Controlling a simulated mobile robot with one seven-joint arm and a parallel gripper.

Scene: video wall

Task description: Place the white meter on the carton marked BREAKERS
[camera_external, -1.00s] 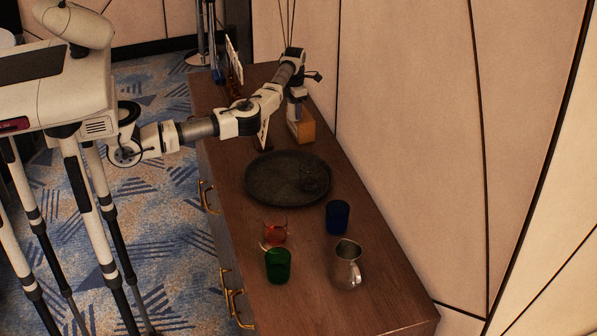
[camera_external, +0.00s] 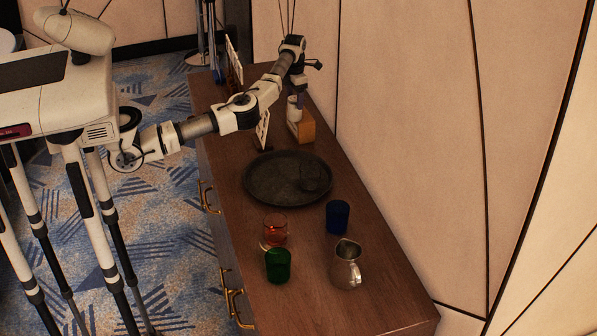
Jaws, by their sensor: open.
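A small tan box (camera_external: 304,128) stands on the sideboard near the wall; no marking on it can be read. A small white object (camera_external: 294,109) shows at the box's upper left and appears to rest on it; I cannot tell for sure that it is the white meter. My gripper (camera_external: 297,92) points down just above the white object. It is open, but its fingers are small and dark, and I cannot tell whether they touch the object.
A dark round tray (camera_external: 262,190) with a clear glass lies nearer on the wooden sideboard (camera_external: 350,310). White cards (camera_external: 262,129) stand left of the box.

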